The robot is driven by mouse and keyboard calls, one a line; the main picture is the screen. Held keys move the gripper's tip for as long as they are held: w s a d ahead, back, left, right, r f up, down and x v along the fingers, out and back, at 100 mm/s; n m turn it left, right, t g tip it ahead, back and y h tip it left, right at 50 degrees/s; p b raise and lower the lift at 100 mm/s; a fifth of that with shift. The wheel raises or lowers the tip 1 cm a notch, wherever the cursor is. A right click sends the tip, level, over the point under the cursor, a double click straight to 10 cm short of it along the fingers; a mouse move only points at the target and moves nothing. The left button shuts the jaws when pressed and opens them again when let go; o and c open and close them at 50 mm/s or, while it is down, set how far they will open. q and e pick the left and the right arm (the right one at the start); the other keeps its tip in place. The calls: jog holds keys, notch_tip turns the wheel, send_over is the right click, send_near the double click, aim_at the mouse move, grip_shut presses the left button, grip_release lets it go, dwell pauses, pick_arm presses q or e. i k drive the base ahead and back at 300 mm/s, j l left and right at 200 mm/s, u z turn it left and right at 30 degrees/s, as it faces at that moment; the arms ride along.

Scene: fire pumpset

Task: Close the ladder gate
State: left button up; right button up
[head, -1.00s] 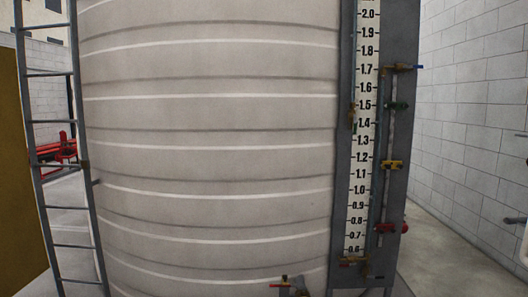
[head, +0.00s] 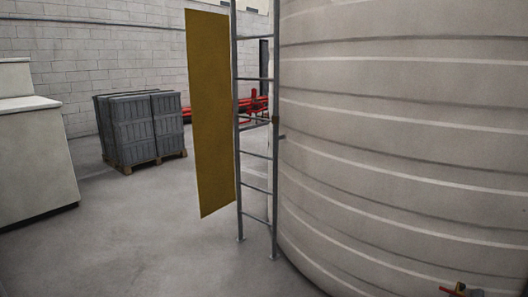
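The ladder gate (head: 210,112) is a tall flat yellow panel. It stands out to the left from the left rail of the grey ladder (head: 256,155), so the rungs are uncovered. The ladder stands upright on the floor beside the large ribbed tank (head: 400,140). Neither of my grippers is in the head view.
A pallet of grey crates (head: 140,130) stands at the back left. A pale cabinet-like block (head: 30,150) is at the left edge. Red pipework (head: 255,103) shows behind the ladder. A small valve (head: 460,290) is at the bottom right. The floor (head: 140,235) before the gate is clear.

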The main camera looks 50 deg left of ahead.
aim_at(207, 34)
jog(key=j+u, duration=0.45)
jog(key=i+j+u, duration=0.1)
jog(key=j+u, duration=0.4)
jog(key=i+j+u, duration=0.15)
jog(key=u, duration=0.3)
jog(key=i+j+u, duration=0.25)
jog(key=j+u, duration=0.25)
jog(key=i+j+u, duration=0.35)
jog(key=i, duration=0.15)
jog(key=i+j+u, duration=0.25)
jog(key=i+u, duration=0.5)
jog(key=i, duration=0.3)
jog(key=i+j+z, duration=0.1)
jog(key=i+z, duration=0.3)
jog(key=i+j+z, duration=0.2)
jog(key=i+z, duration=0.15)
jog(key=i+j+z, duration=0.95)
jog(key=j+z, duration=0.2)
jog(key=i+j+z, duration=0.15)
jog(key=j+z, duration=0.2)
jog(key=i+j+z, duration=0.1)
jog(key=j+z, duration=0.7)
jog(key=j, duration=0.1)
